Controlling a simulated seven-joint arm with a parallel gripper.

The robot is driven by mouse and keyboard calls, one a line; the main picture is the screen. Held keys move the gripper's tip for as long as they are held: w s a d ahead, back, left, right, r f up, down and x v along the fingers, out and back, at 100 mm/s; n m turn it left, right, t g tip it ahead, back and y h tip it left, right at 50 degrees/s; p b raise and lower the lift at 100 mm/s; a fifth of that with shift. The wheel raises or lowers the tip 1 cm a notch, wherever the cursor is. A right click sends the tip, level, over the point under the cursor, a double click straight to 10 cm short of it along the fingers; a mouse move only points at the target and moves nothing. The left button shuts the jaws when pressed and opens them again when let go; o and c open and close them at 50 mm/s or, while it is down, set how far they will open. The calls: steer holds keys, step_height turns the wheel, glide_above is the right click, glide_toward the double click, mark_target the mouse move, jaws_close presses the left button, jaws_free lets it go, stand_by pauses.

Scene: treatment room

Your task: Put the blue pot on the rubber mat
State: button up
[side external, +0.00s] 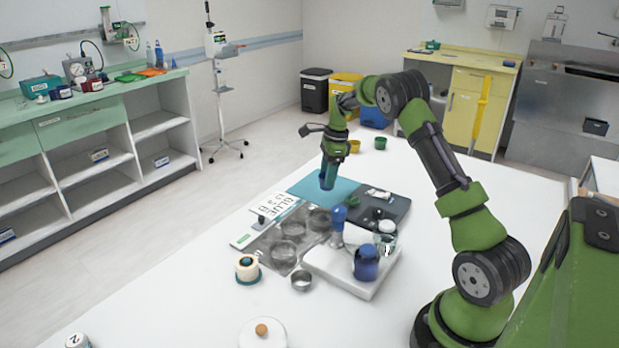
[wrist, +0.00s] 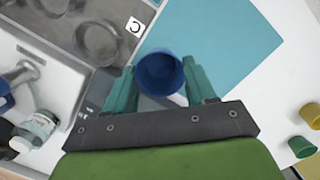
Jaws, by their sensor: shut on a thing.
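My gripper (wrist: 160,88) is shut on the blue pot (wrist: 159,72), a round open cup held between its two green fingers. In the side view the blue pot (side external: 327,182) shows only as a small dark blue patch at the fingertips. The teal rubber mat (side external: 306,188) lies flat on the white table, behind and around the pot in this view. In the wrist view the pot overlaps the edge of the mat (wrist: 230,45). I cannot tell whether the pot touches the mat or hangs just above it.
A grey tray with round metal dishes (side external: 270,243) lies in front of the mat. A dark tray (side external: 397,207) lies right of the mat. Yellow (side external: 354,146) and green (side external: 380,143) cups stand beyond.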

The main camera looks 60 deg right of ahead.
steer(key=shift+f, duration=2.2)
steer(key=shift+f, duration=0.15)
steer(key=o, duration=1)
